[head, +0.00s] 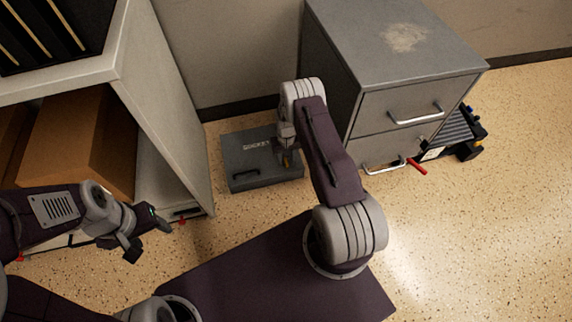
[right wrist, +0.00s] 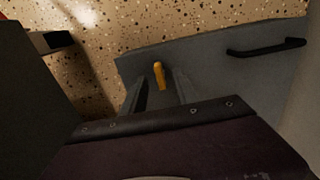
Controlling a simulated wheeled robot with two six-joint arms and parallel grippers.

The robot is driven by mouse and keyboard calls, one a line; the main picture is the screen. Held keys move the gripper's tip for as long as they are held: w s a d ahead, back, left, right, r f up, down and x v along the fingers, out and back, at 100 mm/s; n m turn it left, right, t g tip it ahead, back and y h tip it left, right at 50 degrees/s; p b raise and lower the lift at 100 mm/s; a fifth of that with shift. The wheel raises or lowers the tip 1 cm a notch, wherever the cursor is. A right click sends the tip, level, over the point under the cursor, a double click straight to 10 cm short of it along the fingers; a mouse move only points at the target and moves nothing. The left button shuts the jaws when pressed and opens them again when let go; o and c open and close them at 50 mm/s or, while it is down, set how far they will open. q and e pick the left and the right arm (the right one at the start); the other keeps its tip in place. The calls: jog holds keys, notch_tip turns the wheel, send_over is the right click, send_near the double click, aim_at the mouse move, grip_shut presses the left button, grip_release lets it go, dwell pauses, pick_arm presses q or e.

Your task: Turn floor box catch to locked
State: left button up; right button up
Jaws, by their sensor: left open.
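The floor box (head: 236,152) is a low grey box with white lettering on its top and a dark handle on its front. It lies on the floor against the wall. Its small orange catch (head: 286,161) shows just below my right gripper (head: 287,150). In the right wrist view, the orange catch (right wrist: 159,76) stands between the two fingers of my right gripper (right wrist: 160,92), with a gap on each side. The fingers are apart. My left gripper (head: 150,232) is open and empty at the lower left, away from the box.
A grey drawer cabinet (head: 400,60) stands right of the box. A shelf unit (head: 165,100) holding a cardboard box (head: 82,135) stands to the left. A black device (head: 455,135) and a red-handled item (head: 416,166) are at the cabinet's right. Speckled floor (head: 480,240) is clear at right.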

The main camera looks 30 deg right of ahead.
jog(key=shift+f, duration=0.85)
pick_arm(q)
jog(key=shift+f, duration=0.6)
pick_arm(e)
jog(key=shift+r, duration=0.1)
jog(key=shift+c, duration=0.4)
grip_shut()
